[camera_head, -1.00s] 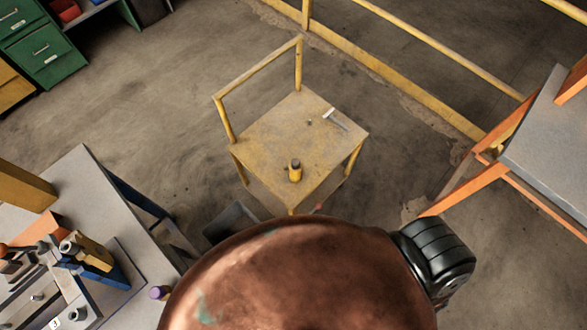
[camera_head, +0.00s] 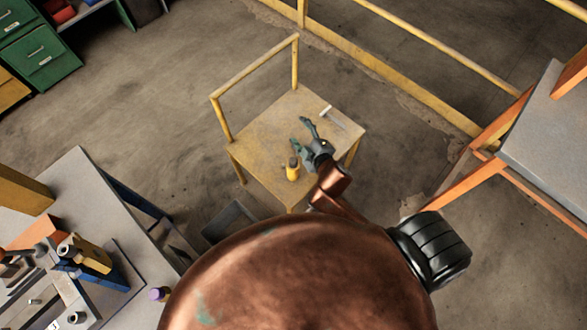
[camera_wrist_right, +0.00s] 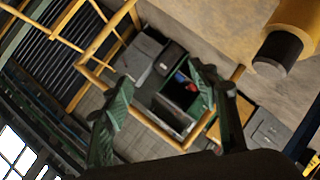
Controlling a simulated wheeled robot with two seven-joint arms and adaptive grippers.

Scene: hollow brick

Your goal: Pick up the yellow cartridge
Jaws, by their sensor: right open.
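The yellow cartridge (camera_head: 293,170) with a dark top stands upright on the yellow chair's seat (camera_head: 262,140), near its front edge. In the right wrist view the cartridge (camera_wrist_right: 297,28) shows large at the upper right, with its dark end toward the lower left. My right gripper (camera_head: 303,134) is open and empty over the seat, just right of and beyond the cartridge. In the wrist view its two green fingers (camera_wrist_right: 158,92) are wide apart, and the cartridge lies outside them. My left gripper is not in view.
A hammer-like tool (camera_head: 334,117) lies on the seat's right side. The chair's back rail (camera_head: 255,68) rises at the far left of the seat. A grey workbench (camera_head: 75,190) with tools stands at left, a grey-topped orange table (camera_head: 545,125) at right. A yellow railing (camera_head: 420,87) runs behind.

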